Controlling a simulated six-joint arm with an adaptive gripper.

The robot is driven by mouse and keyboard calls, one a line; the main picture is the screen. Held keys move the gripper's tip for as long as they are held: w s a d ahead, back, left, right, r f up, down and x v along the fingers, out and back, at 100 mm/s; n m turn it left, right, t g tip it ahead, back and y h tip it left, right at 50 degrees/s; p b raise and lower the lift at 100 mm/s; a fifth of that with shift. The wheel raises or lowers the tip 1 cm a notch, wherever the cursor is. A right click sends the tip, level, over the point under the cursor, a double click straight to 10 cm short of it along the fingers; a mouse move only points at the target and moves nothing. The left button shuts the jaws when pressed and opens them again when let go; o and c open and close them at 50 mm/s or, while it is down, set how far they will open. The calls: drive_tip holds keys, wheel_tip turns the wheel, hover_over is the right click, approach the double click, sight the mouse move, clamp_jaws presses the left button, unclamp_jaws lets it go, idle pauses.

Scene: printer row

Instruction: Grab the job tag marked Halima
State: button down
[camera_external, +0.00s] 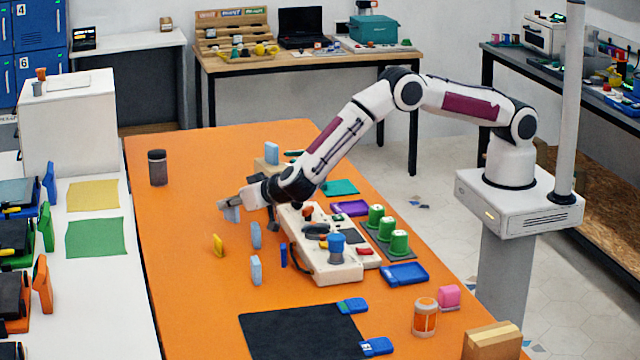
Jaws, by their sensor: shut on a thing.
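My gripper (230,205) is at the end of the arm, low over the left-middle of the orange table. It is shut on a light blue tag (233,214), which is mostly hidden by the fingers. Another light blue tag (256,235) stands upright just below and to the right of the gripper, with a further light blue tag (256,270) below that. A yellow tag (217,245) and a dark blue tag (283,255) stand nearby. One more light blue tag (271,152) stands farther back. No name is readable on any tag, so I cannot tell which is marked Halima.
A white console (335,262) with knobs stands right of the tags on the orange table (185,290). Green spools (399,242) are beyond it. A black mat (300,332) lies in front, and a dark jar (157,168) stands at back left. The table's left side is mostly clear.

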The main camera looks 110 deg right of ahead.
wheel_tip(320, 180, up, 8)
drive_tip(key=shift+r, duration=0.1)
idle(0.4)
